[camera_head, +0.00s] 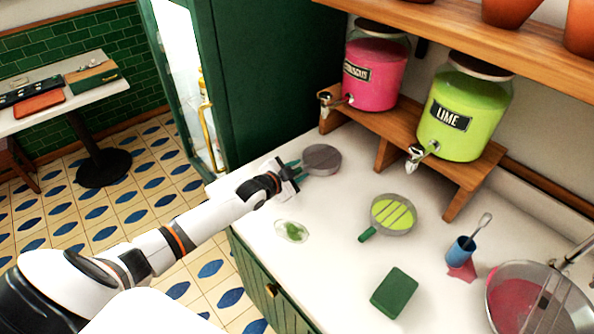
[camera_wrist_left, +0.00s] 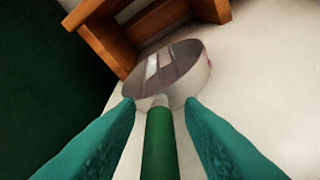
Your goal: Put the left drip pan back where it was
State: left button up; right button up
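The left drip pan (camera_head: 321,159) is a round grey pan on the white counter, in front of the pink dispenser's wooden stand. In the left wrist view the pan (camera_wrist_left: 168,72) lies ahead, with its green handle (camera_wrist_left: 158,145) pointing back between my teal fingers. My left gripper (camera_head: 294,169) is open around the handle, with a visible gap on each side (camera_wrist_left: 158,106). A second drip pan (camera_head: 393,214) with a green handle lies to the right, holding lime-coloured liquid under slats. My right gripper is not in view.
The wooden stand (camera_head: 392,155) carries a pink dispenser (camera_head: 371,75) and a lime dispenser (camera_head: 462,112) behind the pans. Counter between pans is clear.

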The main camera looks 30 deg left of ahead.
pick_arm(q)
jog(key=shift+r, duration=0.15)
jog(key=b+v, duration=0.1)
jog(key=v, duration=1.1)
dwell(0.3)
jog(key=shift+s, duration=0.1)
